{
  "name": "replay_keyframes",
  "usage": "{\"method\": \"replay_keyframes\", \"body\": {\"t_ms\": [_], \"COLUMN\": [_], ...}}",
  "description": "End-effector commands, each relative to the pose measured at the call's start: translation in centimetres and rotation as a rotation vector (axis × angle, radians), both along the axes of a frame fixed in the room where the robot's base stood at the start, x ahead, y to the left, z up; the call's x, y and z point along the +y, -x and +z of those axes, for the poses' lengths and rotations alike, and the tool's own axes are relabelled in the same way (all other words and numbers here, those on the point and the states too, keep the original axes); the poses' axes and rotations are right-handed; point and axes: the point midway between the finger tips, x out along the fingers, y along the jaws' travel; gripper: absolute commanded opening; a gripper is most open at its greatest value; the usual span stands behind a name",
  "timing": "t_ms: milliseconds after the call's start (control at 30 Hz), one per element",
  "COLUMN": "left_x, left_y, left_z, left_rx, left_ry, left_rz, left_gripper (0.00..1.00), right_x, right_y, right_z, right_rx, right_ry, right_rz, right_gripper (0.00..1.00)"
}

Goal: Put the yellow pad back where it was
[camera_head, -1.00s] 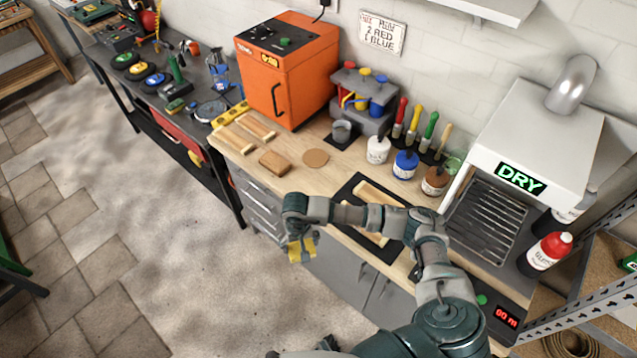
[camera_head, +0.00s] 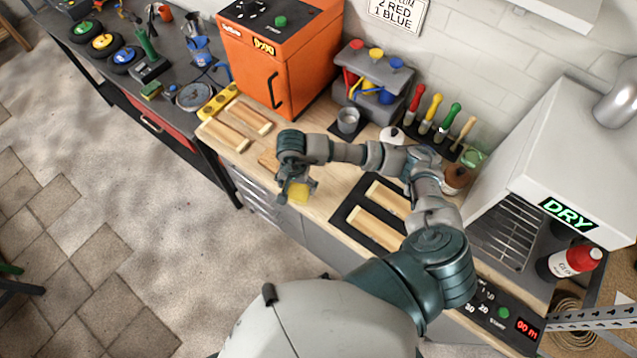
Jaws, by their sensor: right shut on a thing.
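I cannot tell whether the pad touches the bench top. A yellow holder with round holes (camera_head: 218,102) lies at the bench's left end. My left gripper is not in view.
Wooden pieces lie on the bench (camera_head: 322,204) at left and on a black mat (camera_head: 343,216). An orange oven (camera_head: 277,62), a grey caddy (camera_head: 372,78), brushes (camera_head: 437,117) and a dryer (camera_head: 556,150) stand behind. A dark workbench (camera_head: 188,52) is at left.

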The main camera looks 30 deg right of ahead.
Motion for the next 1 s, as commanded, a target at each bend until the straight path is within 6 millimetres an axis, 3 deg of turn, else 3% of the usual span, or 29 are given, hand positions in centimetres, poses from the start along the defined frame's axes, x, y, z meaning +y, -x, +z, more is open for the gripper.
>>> {"method": "replay_keyframes", "body": {"t_ms": [100, 300, 467, 667, 967, 1000], "left_x": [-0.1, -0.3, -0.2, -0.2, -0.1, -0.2], "left_y": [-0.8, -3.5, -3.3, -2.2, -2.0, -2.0], "left_z": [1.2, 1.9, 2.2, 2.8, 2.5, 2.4], "left_rx": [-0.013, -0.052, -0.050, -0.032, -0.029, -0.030], "left_ry": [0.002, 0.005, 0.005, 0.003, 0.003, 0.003], "left_rz": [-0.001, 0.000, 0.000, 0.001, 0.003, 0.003], "left_gripper": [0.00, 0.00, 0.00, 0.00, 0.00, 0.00], "right_x": [-3.3, -6.1, -6.3, -6.3, -6.4, -6.3], "right_y": [1.1, 1.9, 2.1, 2.1, 2.0, 2.0], "right_z": [-0.1, -0.5, -1.4, -4.0, -4.4, -4.4], "right_rx": [0.004, 0.000, 0.002, 0.003, -0.001, 0.001], "right_ry": [0.003, 0.001, 0.001, 0.000, 0.001, 0.001], "right_rz": [-0.004, 0.000, 0.002, 0.002, 0.003, 0.003], "right_gripper": [0.49, 0.49, 0.49, 0.49, 0.49, 0.92]}}
